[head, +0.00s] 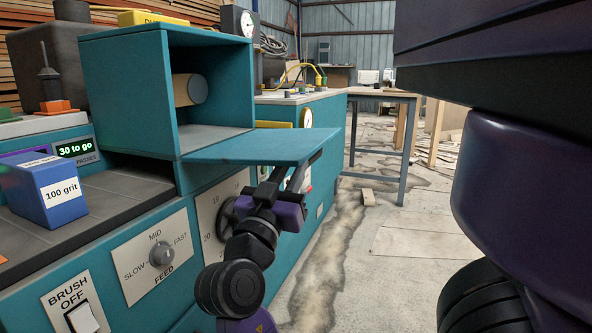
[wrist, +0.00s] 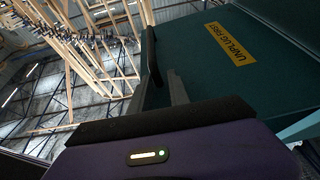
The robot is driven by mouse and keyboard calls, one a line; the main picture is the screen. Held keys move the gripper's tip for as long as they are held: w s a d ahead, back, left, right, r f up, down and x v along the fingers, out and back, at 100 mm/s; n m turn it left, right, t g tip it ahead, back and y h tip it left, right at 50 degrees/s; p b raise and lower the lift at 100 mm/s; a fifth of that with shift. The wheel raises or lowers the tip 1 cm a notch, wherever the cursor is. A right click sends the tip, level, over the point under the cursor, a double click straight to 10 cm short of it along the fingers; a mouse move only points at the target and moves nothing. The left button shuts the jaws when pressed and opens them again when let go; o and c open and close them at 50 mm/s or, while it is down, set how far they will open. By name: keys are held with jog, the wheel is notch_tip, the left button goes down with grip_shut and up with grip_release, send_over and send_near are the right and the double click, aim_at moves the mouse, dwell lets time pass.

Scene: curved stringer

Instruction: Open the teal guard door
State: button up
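The teal guard door (head: 262,146) is swung down from the front of the teal housing (head: 125,85) and sticks out nearly level. The housing's front is open, and a tan roller (head: 188,90) shows inside. My gripper (head: 292,176) is under the door's outer edge, pointing up at its dark handle (head: 316,158). In the wrist view the door's face (wrist: 215,75) carries a yellow "UNPLUG FIRST" label (wrist: 231,43), and the dark handle (wrist: 152,58) runs along its edge. A grey finger shows beside the handle; whether the fingers grip it is unclear.
The bench front below has a feed knob (head: 162,253), a brush switch (head: 82,317) and a dark handwheel (head: 228,218) close to my arm. A blue "100 grit" box (head: 45,195) sits on the bed. Open floor (head: 370,265) lies to the right.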

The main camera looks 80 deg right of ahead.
jog(key=shift+w+b+v, duration=0.25)
jog(key=shift+b+v, duration=0.5)
jog(key=shift+v, duration=0.7)
jog(key=shift+w+b+v, duration=0.25)
jog(key=shift+b+v, duration=0.5)
jog(key=shift+v, duration=0.65)
jog(key=shift+r, duration=0.1)
jog(key=shift+c, duration=0.2)
